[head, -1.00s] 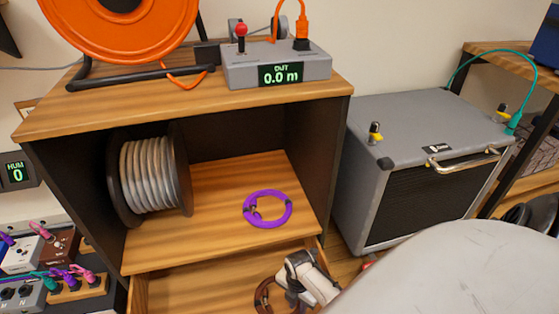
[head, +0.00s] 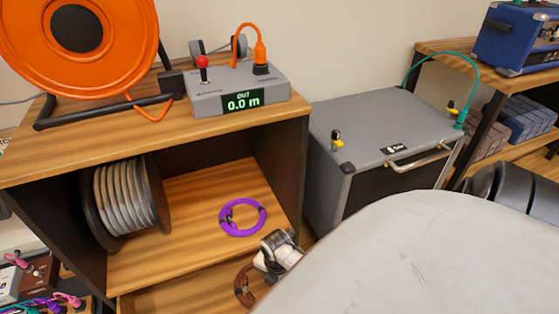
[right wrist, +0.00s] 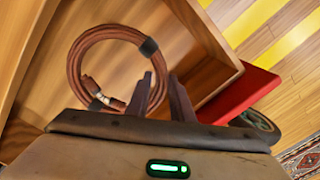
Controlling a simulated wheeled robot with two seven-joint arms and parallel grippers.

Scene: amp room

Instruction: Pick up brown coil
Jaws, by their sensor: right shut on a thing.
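The brown coil (head: 243,287) is partly visible at the bottom of the head view, at the open drawer under the cabinet shelf. In the right wrist view the brown coil (right wrist: 75,62) is a round loop with a dark band and metal plug ends, over the wooden drawer. My right gripper (head: 262,266) is at the coil's right side. In the right wrist view its fingers (right wrist: 162,92) are closed on the right side of the loop. My left gripper is not in view.
A purple coil (head: 242,232) lies on the shelf beside a grey cable spool (head: 160,195). A grey meter box (head: 215,95) and an orange reel (head: 120,20) stand on top. A grey amplifier (head: 360,115) stands to the right. A red object (right wrist: 240,92) lies beside the drawer.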

